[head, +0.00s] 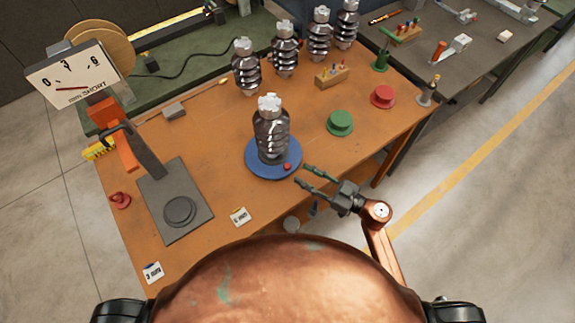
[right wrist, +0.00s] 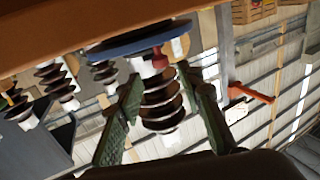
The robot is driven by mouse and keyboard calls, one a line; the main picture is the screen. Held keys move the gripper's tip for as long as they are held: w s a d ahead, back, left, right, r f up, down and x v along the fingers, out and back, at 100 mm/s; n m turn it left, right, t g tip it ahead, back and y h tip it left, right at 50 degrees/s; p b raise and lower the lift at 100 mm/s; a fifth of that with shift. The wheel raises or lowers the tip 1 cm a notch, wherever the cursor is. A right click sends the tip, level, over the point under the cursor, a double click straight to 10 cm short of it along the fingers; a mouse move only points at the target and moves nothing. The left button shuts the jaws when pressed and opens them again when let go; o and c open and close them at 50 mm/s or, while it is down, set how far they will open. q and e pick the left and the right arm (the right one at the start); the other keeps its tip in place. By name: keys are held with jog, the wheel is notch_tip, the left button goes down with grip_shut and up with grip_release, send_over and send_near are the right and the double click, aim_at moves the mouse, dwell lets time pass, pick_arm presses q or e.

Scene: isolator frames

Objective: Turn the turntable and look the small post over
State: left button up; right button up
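The blue turntable (head: 250,168) lies near the middle of the orange-brown bench, with a small red knob (head: 287,166) at its near right rim. A dark ribbed post (head: 272,138) with a pale metal cap stands upright on it. My right gripper (head: 302,174) is open and empty, just right of the turntable, its fingers pointing at the knob side without visible contact. The right wrist view is upside down: the turntable (right wrist: 135,42), knob (right wrist: 158,60) and post (right wrist: 160,100) appear between the spread fingers. My left gripper is not in view.
A dial scale (head: 72,78) with a grey base stands at left. Several ribbed posts (head: 246,68) stand along the back. A green (head: 340,122) and a red flanged piece (head: 382,96) lie at right.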

aim_at(287, 165)
jog(key=x, duration=0.7)
jog(key=shift+w+a, duration=0.1)
jog(key=shift+a, duration=0.2)
jog(key=shift+c, duration=0.3)
grip_shut()
